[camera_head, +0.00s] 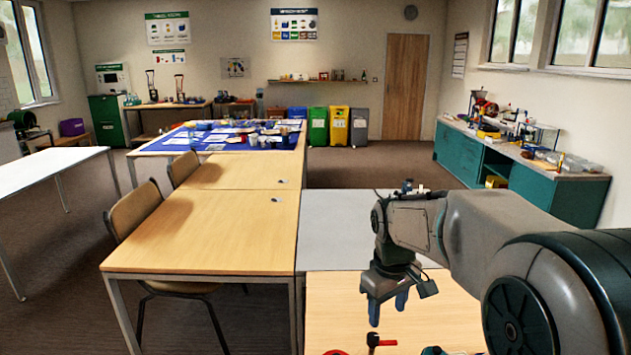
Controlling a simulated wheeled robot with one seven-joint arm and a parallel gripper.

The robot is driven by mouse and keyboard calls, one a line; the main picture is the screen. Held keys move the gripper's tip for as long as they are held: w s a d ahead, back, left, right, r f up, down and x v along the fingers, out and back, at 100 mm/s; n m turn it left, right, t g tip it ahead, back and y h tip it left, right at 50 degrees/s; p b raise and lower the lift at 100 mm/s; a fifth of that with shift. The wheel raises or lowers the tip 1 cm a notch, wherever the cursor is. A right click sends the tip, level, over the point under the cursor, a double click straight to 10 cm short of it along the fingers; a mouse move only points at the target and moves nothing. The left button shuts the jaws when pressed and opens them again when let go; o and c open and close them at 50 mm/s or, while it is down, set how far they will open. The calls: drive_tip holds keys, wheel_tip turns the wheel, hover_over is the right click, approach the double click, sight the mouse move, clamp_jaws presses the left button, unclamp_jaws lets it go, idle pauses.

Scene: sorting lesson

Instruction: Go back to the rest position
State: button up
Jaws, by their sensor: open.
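My gripper (387,308) hangs at the end of my arm, pointing down, over the near wooden table (330,310) at the right of centre. Its two blue-tipped fingers are apart, and nothing shows between them. A hammer-like tool (376,342) with a dark head and red handle lies on the table below the gripper. A gap shows between the fingertips and the tool. My arm reaches in from the right edge and covers part of the table.
A red item (335,352) and a teal item (434,350) are cut off at the bottom edge. Chairs (140,215) stand at left. A teal cabinet (520,170) lines the right wall. The blue-covered table (220,140) holds several items.

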drive_tip(key=s+f+m+t, duration=0.1)
drive_tip(key=s+m, duration=0.5)
drive_tip(key=s, duration=1.2)
drive_tip(key=shift+d+f+t+y, duration=0.15)
drive_tip(key=shift+f+t+y, duration=0.15)
drive_tip(key=shift+f+t, duration=0.1)
